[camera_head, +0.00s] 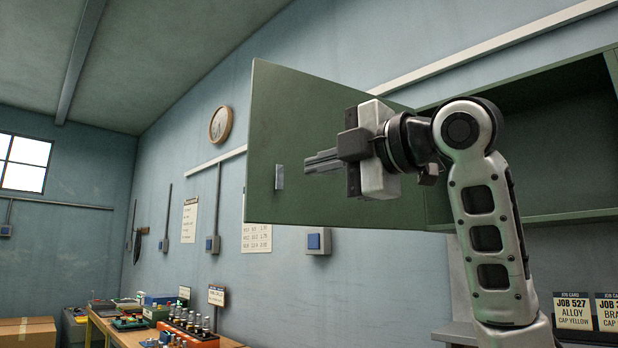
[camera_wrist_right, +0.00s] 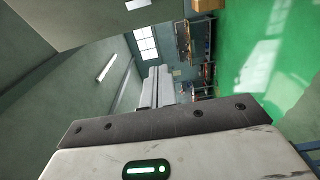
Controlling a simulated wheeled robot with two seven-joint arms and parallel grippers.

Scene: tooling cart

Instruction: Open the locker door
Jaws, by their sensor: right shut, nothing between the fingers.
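The green locker door (camera_head: 330,110) stands wide open, swung out to the left from the locker (camera_head: 560,130), whose dark inside shows at the right. A small pale handle (camera_head: 279,177) is on the door near its free left edge. My right gripper (camera_head: 308,162) is in front of the door face, with its fingers pointing left towards the handle. A gap shows between fingertips and handle in the picture. The fingers are shut and empty; they also show in the right wrist view (camera_wrist_right: 157,88). Part of the door is hidden behind my right gripper. My left gripper is out of view.
A bench (camera_head: 105,333) with several tools and boxes stands at lower left. A cardboard box (camera_head: 25,332) is at the far left. Job cards (camera_head: 573,311) stand below the locker. Green floor (camera_wrist_right: 245,75) is open in the right wrist view.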

